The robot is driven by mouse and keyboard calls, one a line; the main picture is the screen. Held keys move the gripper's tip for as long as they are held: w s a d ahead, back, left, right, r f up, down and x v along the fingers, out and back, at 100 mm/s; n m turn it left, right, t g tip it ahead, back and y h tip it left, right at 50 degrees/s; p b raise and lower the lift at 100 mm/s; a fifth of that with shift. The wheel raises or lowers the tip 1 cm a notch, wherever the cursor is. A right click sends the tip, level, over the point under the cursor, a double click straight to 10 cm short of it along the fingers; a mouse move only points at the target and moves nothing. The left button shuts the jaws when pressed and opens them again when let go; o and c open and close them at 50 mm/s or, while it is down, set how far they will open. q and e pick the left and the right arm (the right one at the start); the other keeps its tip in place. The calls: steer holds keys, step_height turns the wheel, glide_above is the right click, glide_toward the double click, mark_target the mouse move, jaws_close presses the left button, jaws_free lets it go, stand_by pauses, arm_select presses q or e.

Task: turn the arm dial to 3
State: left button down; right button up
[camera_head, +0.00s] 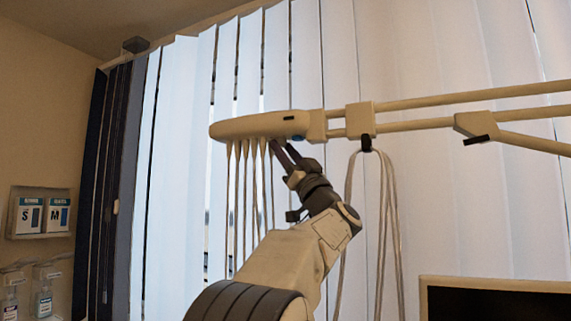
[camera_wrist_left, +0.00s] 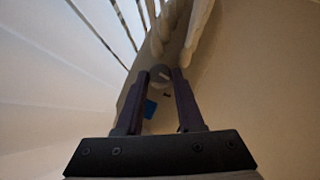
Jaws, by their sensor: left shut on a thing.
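The arm's beige head (camera_head: 245,128) sits high at the end of two slanting rails, with several leads hanging under it. My left gripper (camera_head: 284,146) reaches up from below to the underside of that head, near its right end. In the left wrist view the dial (camera_wrist_left: 161,74) is a small round grey knob with a pale mark. The tips of my left gripper (camera_wrist_left: 164,76) are shut on the dial, one on each side. No numbers on the dial can be read. The dial is not made out in the head view. My right gripper is not in view.
The rails (camera_head: 455,98) run off to the right, with looped cables (camera_head: 386,230) hanging from a clip. Vertical blinds (camera_head: 180,160) stand behind. A dark screen (camera_head: 495,302) is at bottom right. Glove boxes (camera_head: 42,213) and dispensers (camera_head: 44,300) are on the left wall.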

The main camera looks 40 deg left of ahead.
arm_select(q)
steer(key=shift+s+m+t+h+b, duration=0.1)
steer(key=shift+m+t+h+b, duration=0.65)
steer(key=shift+t, duration=1.05)
steer(key=c, duration=0.5)
jaws_free()
steer(key=shift+r, duration=0.1)
